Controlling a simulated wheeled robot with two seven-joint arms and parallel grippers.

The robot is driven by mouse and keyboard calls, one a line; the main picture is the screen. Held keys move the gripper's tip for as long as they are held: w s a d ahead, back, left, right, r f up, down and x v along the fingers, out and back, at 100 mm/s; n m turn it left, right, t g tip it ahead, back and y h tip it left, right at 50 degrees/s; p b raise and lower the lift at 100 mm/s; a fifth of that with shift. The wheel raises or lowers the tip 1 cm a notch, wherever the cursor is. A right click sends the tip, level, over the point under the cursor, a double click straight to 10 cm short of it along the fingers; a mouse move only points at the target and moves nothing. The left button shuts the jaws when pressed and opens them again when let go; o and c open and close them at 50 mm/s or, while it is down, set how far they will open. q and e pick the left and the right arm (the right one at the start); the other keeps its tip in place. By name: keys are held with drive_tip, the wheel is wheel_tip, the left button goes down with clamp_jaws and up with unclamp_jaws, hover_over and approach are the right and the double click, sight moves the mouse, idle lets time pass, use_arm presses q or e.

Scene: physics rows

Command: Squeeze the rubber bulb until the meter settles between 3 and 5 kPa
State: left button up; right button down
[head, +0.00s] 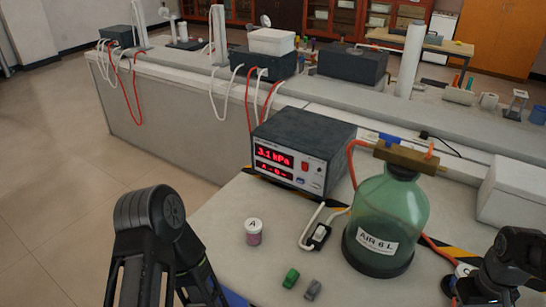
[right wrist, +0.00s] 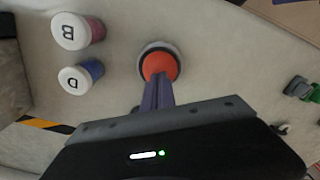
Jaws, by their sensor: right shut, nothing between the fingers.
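The orange-red rubber bulb (right wrist: 160,62) sits in a grey ring in the right wrist view. My right gripper (right wrist: 158,82) has its purple fingers closed together, with the tips at the bulb's near edge; I cannot tell if they touch it. The right arm shows at the head view's lower right. My left arm rises at the lower left, its fingers outside the picture. A green bottle (head: 385,215) marked AIR 6 L has a brass fitting and red tubing.
Jar A (head: 254,232), a green block (head: 291,278) and a grey block (head: 312,289) stand before the meter. Jars B (right wrist: 78,31) and D (right wrist: 80,77) lie left of the bulb. A white box (head: 510,190) is at right. The bench is clear around jar A.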

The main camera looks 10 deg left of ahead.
drive_tip(key=shift+f, duration=0.1)
idle(0.5)
drive_tip(key=shift+f+b, duration=1.35)
drive_tip(key=shift+f, duration=0.25)
drive_tip(key=shift+r+p, duration=1.4)
drive_tip(key=shift+r, duration=0.35)
drive_tip(key=shift+r, duration=0.1)
wheel_tip(320, 180, up, 7)
drive_tip(key=p, duration=0.5)
